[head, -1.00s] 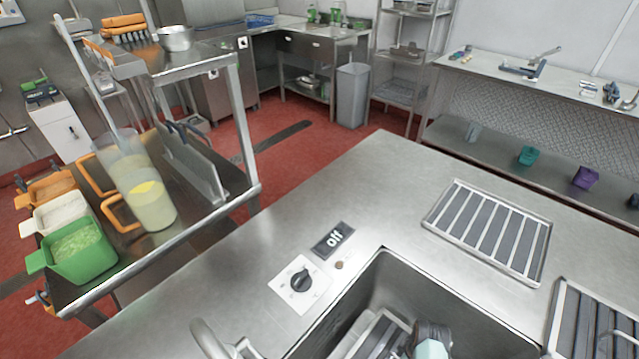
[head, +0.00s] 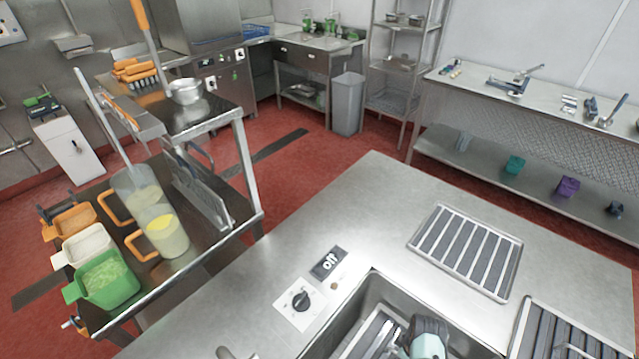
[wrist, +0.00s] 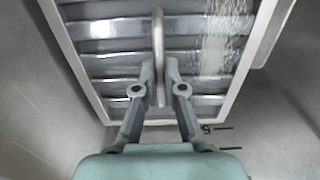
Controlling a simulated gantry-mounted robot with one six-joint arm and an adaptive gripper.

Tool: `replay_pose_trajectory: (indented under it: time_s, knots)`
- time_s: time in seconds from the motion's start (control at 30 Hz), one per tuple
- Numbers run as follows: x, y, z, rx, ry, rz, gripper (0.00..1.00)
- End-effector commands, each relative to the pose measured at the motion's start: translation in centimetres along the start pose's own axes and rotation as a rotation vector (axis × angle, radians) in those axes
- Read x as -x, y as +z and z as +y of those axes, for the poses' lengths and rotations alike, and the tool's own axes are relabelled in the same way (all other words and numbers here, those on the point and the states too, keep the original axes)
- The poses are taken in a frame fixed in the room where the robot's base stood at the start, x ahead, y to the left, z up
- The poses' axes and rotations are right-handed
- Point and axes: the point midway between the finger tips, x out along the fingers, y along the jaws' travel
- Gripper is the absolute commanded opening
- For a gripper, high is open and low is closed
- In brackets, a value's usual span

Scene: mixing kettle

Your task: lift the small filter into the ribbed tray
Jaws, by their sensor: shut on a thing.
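The small filter (wrist: 100,48), a pale frame with metal slats and an upright loop handle (wrist: 158,40), fills the upper wrist view. In the head view the filter (head: 372,338) shows tilted inside the steel basin, partly cut off by the lower edge. My gripper (wrist: 159,78) has its two fingers on either side of the handle and is shut on it. In the head view its teal and grey body (head: 427,338) is over the basin; its fingertips are hidden there.
A second ribbed tray (head: 516,338) at the lower right holds something with a curved bar. The basin wall (head: 440,309) lies near my gripper. The counter (head: 375,200) behind is clear.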

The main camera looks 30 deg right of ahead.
Motion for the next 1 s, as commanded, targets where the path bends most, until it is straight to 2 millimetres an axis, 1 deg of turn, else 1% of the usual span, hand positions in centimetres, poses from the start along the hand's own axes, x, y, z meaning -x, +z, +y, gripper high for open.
replay_pose_trajectory:
  time_s: [0.03,1.0]
  knots:
    - [1.7,-0.1,0.1,0.0,0.002,0.001,0.0]
    - [16.0,0.0,0.1,0.0,0.002,0.001,0.0]
